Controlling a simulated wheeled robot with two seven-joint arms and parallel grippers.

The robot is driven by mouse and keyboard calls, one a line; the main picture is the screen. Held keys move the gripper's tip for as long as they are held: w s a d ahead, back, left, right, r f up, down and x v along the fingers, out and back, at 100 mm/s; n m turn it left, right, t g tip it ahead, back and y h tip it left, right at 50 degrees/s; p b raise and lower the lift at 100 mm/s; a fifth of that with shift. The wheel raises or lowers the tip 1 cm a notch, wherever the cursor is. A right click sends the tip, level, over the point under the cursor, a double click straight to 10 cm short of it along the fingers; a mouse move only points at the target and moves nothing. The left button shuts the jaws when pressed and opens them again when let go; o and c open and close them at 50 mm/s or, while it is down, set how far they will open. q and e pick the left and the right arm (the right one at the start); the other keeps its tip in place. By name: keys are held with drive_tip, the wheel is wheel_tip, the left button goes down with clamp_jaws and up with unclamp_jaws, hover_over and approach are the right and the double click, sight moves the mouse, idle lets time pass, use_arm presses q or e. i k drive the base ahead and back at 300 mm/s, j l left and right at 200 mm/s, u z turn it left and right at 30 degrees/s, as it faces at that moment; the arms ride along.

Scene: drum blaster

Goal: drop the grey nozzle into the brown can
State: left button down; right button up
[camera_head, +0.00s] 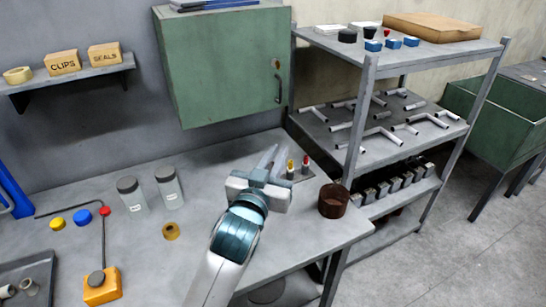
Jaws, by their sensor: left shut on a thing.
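The brown can (333,201) stands upright, open at the top, near the right edge of the grey workbench (300,228). My left gripper (268,160) is over the bench, to the left of the can and apart from it, with its fingers pointing away toward the back. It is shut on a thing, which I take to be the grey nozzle. The gripper's own body and fingers mostly hide this thing, and its shape is not clear. My right gripper is not in view.
Two small bottles with red and yellow tips (305,165) stand just right of the gripper. Two lidded grey jars (168,187) and a tape roll (171,231) are left. A shelf rack (365,110) rises behind the can. The bench front right is clear.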

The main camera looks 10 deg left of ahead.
sight(326, 208)
drive_tip(key=i+l, duration=0.1)
drive_tip(key=l, duration=0.75)
drive_tip(key=i+l, duration=0.15)
drive_tip(key=l, duration=0.3)
